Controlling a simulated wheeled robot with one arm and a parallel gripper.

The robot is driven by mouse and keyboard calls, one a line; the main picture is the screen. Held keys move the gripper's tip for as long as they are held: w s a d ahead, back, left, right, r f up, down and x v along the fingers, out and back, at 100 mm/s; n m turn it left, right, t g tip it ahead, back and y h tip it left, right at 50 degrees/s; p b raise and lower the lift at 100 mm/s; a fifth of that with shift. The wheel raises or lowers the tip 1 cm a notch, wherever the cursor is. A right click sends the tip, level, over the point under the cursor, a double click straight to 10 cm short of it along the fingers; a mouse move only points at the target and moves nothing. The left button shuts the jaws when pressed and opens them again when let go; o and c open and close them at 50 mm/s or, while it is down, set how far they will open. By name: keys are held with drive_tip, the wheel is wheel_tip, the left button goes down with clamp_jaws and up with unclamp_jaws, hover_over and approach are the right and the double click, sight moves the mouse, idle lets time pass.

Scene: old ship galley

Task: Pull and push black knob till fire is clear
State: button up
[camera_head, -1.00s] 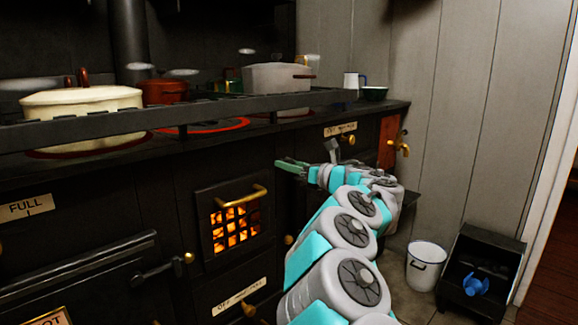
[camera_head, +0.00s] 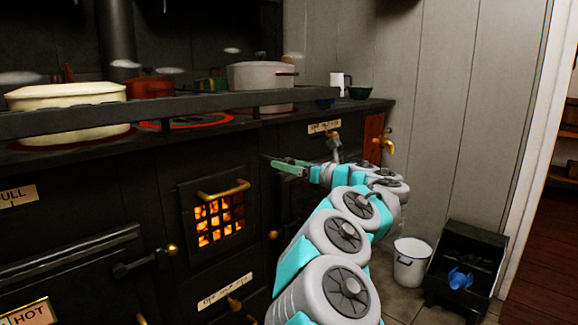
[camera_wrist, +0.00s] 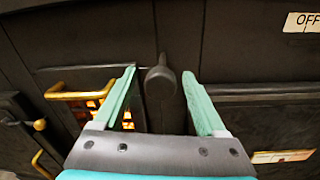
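The black knob (camera_wrist: 160,82) sticks out from the dark stove front in the wrist view. It appears between the two green fingertips of my gripper (camera_wrist: 159,72), which is open with no visible finger contact. How far the knob reaches between the fingers is hard to tell. In the head view my gripper (camera_head: 269,163) points left at the stove front, and I cannot make out the knob there. The fire (camera_head: 220,219) glows orange behind a barred window in the stove door, left of my gripper. It shows partly in the wrist view (camera_wrist: 92,105), behind a finger.
A brass door handle (camera_head: 224,191) crosses above the fire window. A rail (camera_head: 180,108) runs along the stove top, with pots behind it, including a cream pot (camera_head: 68,112). A white bucket (camera_head: 411,262) and black scuttle (camera_head: 466,262) stand on the floor at right.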

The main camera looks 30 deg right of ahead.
drive_tip(key=v, duration=0.7)
drive_tip(key=shift+s, duration=0.4)
drive_tip(key=shift+d, duration=0.1)
drive_tip(key=shift+c, duration=0.2)
